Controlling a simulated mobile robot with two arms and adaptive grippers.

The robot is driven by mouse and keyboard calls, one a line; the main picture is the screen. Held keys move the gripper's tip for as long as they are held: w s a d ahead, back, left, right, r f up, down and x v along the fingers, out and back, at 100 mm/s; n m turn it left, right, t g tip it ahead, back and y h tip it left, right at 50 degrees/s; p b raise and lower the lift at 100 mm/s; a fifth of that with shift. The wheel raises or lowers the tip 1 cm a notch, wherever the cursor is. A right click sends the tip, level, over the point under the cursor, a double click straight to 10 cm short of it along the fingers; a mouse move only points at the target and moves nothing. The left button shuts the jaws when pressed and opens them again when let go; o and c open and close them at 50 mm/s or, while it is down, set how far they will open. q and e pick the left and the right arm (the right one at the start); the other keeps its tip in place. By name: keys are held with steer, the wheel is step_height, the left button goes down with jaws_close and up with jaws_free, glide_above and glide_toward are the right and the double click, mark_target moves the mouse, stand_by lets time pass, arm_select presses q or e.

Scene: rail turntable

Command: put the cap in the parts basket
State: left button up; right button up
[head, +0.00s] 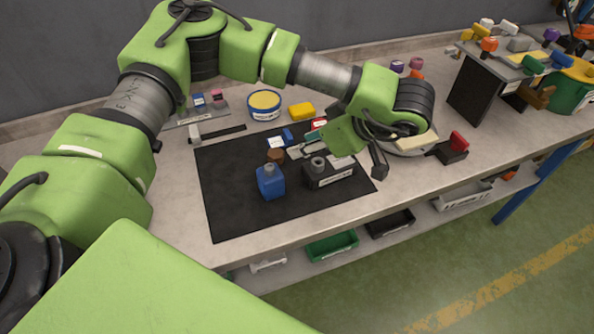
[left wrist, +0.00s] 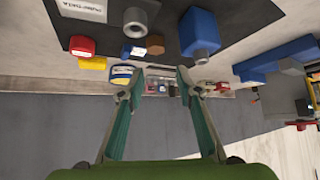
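A small brown round piece, which looks like the cap (head: 275,155), lies on the black mat (head: 228,205) just behind the blue bottle (head: 270,182). The cap also shows in the left wrist view (left wrist: 155,45), between the blue bottle (left wrist: 200,34) and a blue-and-white block (left wrist: 134,48). My left gripper (head: 300,147) reaches in low over the mat from the right, close to the cap. In the left wrist view my left gripper (left wrist: 158,82) has its fingers apart with nothing held between them. My right gripper is not in view. I cannot tell which container is the parts basket.
A round tin (head: 264,106) and a yellow block (head: 301,112) stand behind the mat. A green bin (head: 332,246) and a black bin (head: 390,223) sit on the lower shelf. A green container (head: 570,92) stands far right.

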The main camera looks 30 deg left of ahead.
arm_select(q)
glide_toward(277, 154)
steer(key=x, duration=0.3)
steer(key=shift+a+f, duration=0.2)
steer(key=shift+a, duration=0.1)
steer(key=shift+a+f, duration=0.25)
steer(key=shift+w+a+f, duration=0.1)
steer(key=shift+f, duration=0.1)
steer(key=x, duration=0.4)
steer(key=shift+f, duration=0.1)
steer(key=shift+w+a+f, duration=0.1)
steer(key=shift+a+f, duration=0.05)
steer(key=shift+f, duration=0.05)
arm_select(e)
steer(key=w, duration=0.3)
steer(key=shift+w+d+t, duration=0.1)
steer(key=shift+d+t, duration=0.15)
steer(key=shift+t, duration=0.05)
